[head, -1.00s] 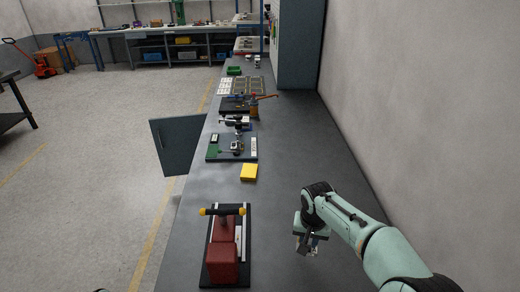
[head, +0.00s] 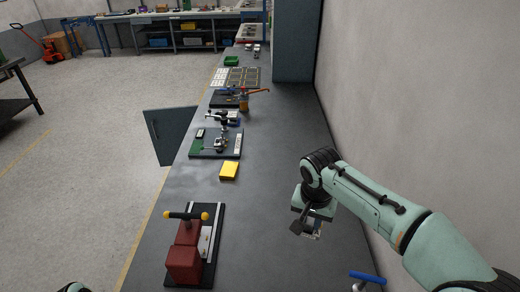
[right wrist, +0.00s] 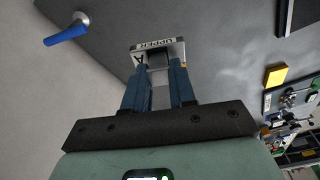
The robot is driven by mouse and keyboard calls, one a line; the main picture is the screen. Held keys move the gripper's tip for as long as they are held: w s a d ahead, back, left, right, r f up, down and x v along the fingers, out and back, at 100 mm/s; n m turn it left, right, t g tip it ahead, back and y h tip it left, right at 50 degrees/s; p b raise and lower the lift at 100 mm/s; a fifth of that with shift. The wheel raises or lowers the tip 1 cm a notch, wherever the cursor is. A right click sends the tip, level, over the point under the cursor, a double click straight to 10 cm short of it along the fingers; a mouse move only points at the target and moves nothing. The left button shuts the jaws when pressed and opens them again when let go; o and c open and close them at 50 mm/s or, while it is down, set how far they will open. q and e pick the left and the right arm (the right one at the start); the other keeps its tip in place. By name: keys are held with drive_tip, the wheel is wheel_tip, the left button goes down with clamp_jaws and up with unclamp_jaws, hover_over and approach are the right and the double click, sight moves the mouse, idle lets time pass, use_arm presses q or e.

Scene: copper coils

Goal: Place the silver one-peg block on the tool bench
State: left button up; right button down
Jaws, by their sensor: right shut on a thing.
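My right gripper (head: 310,230) is over the right part of the grey bench top (head: 262,215). In the right wrist view its two blue fingers (right wrist: 160,85) are shut on a small silver block (right wrist: 155,46) with a printed label reading "UPPER" and "A". The block shows beyond the fingertips, apart from other things; its peg cannot be made out. In the head view the block shows only as a small pale patch under the gripper.
A red clamp fixture (head: 187,258) with a yellow-ended handle stands at front left. A yellow box (head: 229,170) lies mid-bench, with a green-board fixture (head: 215,145) beyond. A blue-handled tool (head: 367,277) is at front right. A wall bounds the right; bench between is clear.

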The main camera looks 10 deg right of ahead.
drive_tip(key=shift+s+d+r, duration=0.15)
drive_tip(key=shift+s+r, duration=0.15)
drive_tip(key=shift+r, duration=0.15)
drive_tip(key=shift+s+f, duration=0.1)
use_arm(q)
drive_tip(key=shift+s+f+b, duration=1.1)
drive_tip(key=shift+f, duration=0.15)
use_arm(e)
drive_tip(key=shift+f, duration=9.95)
use_arm(q)
drive_tip(key=shift+f, duration=0.1)
use_arm(e)
drive_tip(key=shift+f, duration=0.1)
drive_tip(key=shift+f, duration=0.15)
drive_tip(key=c, duration=0.9)
unclamp_jaws()
use_arm(q)
drive_tip(key=shift+s+f, duration=0.1)
drive_tip(key=shift+s, duration=0.05)
use_arm(e)
drive_tip(key=shift+s, duration=0.1)
